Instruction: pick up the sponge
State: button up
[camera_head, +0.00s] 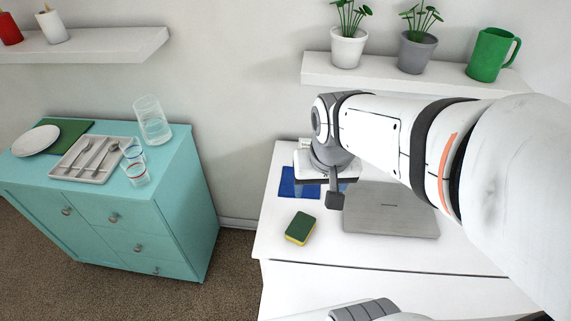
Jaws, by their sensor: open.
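The sponge (300,227) is green on top with a yellow lower layer. One dark finger shows clearly, pointing down; the other is mostly hidden. The gripper is open, and I see nothing held in it.
A blue mat (293,184) lies behind the sponge, partly under my gripper in the view. A shelf (400,76) with two potted plants and a green mug (489,55) hangs above. A teal cabinet (185,185) with glasses and a cutlery tray (92,160) stands left, across a gap.

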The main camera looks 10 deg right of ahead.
jog(key=o, duration=0.4)
jog(key=w+f+m+g+b, duration=0.1)
jog(key=w+f+m, duration=0.2)
jog(key=w+f, duration=0.3)
notch_tip(320, 180, down, 4)
jog(key=shift+w+r+b, duration=0.15)
jog(key=shift+w+b, duration=0.05)
jog(key=shift+b, duration=0.1)
jog(key=m+g+b, duration=0.2)
jog(key=m, duration=0.2)
send_over(301, 225)
jog(key=f, duration=1.2)
jog(key=shift+s+f, duration=0.2)
jog(key=shift+f, duration=0.05)
jog(key=shift+w+f+p, duration=0.15)
jog(key=shift+f+p, duration=0.5)
jog(key=shift+f, duration=3.25)
